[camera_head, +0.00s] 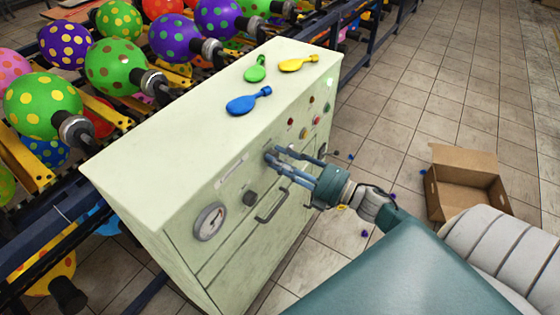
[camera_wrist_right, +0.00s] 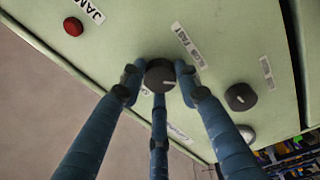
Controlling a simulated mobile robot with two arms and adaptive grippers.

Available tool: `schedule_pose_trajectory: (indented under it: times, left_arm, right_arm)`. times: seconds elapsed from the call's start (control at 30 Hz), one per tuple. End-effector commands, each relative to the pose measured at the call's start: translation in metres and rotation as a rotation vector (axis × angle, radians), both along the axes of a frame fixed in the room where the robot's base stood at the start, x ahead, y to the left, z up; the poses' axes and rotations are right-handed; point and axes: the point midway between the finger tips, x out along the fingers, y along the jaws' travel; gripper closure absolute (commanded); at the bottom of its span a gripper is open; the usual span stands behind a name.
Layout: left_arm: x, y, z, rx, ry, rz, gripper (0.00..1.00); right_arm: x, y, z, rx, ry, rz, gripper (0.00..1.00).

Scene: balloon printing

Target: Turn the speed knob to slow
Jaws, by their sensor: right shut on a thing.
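The speed knob (camera_wrist_right: 160,75) is a round black knob with a white pointer mark on the pale green panel of the cabinet (camera_head: 185,150). A white label reading "SLOW FAST" (camera_wrist_right: 187,44) is beside it in the right wrist view. My right gripper (camera_head: 272,156) reaches the panel from the right, its blue fingers closed around the knob; it also shows in the right wrist view (camera_wrist_right: 159,82). In the head view the fingers hide most of the knob. My left gripper is in neither view.
Another black knob (camera_wrist_right: 241,97) and a red button (camera_wrist_right: 73,27) are on the panel. A gauge (camera_head: 210,222) and a handle (camera_head: 271,206) are lower left. Deflated balloons (camera_head: 248,102) lie on top. An open cardboard box (camera_head: 464,182) stands on the floor.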

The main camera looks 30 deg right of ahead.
Motion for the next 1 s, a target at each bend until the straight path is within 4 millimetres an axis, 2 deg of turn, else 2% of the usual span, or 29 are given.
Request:
schedule_pose_trajectory:
  times: [0.63,0.67,0.73,1.0]
  left_arm:
    - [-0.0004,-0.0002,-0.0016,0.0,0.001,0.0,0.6]
    - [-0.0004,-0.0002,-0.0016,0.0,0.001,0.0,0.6]
    - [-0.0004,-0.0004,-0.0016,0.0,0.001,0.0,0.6]
    - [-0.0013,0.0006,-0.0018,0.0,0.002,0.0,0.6]
  right_arm:
    - [-0.0003,0.0024,0.0023,-0.044,-0.024,0.006,0.94]
    - [-0.0003,0.0025,0.0022,-0.044,-0.024,0.006,0.64]
    - [-0.0003,0.0022,0.0018,-0.044,-0.023,0.005,0.5]
    - [-0.0006,0.001,0.0,-0.045,-0.019,0.002,0.49]
